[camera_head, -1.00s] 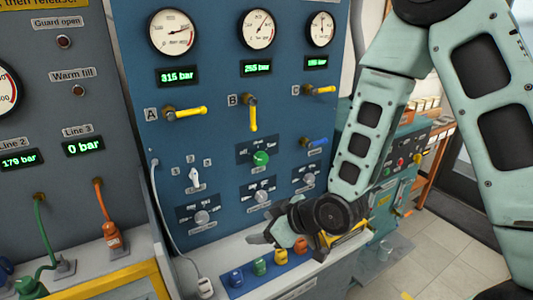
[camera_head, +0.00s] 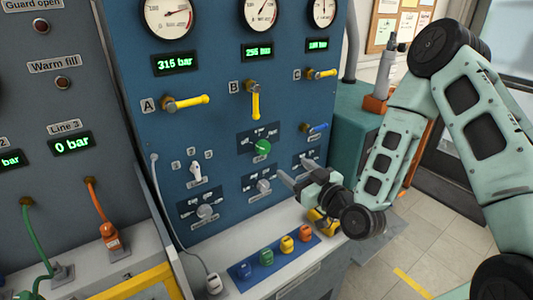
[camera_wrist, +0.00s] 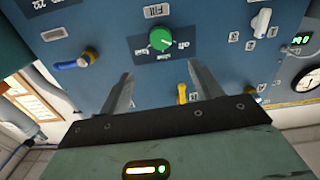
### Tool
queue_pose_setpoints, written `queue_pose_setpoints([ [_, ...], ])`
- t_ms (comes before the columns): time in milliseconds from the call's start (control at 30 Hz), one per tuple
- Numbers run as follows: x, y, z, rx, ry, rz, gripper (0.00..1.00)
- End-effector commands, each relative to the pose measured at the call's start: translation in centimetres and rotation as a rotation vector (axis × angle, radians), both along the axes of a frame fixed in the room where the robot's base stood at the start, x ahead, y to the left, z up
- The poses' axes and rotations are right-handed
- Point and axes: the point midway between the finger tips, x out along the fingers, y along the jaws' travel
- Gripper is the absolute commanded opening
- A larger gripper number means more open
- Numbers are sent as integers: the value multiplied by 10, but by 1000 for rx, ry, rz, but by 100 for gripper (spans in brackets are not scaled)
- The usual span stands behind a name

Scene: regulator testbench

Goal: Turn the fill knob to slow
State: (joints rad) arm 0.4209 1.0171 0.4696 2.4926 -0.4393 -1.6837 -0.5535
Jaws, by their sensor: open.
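The fill knob is a round green knob (camera_head: 263,147) on the blue panel, below the yellow B lever. It also shows in the wrist view (camera_wrist: 161,38), with the Fill label (camera_wrist: 156,11) above it there and small position words around it. I cannot tell which word it points at. My gripper (camera_head: 294,170) is open and empty, to the lower right of the knob in the head view. In the wrist view the two fingers (camera_wrist: 161,75) stand apart, with the knob beyond their tips and roughly midway between them. No contact with the knob shows.
A grey knob (camera_head: 264,186) sits below the fill knob, near my fingers. A blue lever (camera_head: 318,128) sticks out to the upper right, and a yellow lever (camera_head: 255,105) above. Several coloured caps stand on a blue strip (camera_head: 250,281) on the ledge below.

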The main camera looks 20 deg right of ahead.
Motion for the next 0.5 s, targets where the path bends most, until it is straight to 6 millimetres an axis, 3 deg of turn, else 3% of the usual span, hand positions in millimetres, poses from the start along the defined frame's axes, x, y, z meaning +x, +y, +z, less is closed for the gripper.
queue_pose_setpoints([
  [33, 3, 0, -7, -2, -5, -1, 65],
  [500, 18, 4, -6, 0, -5, -1, 65],
])
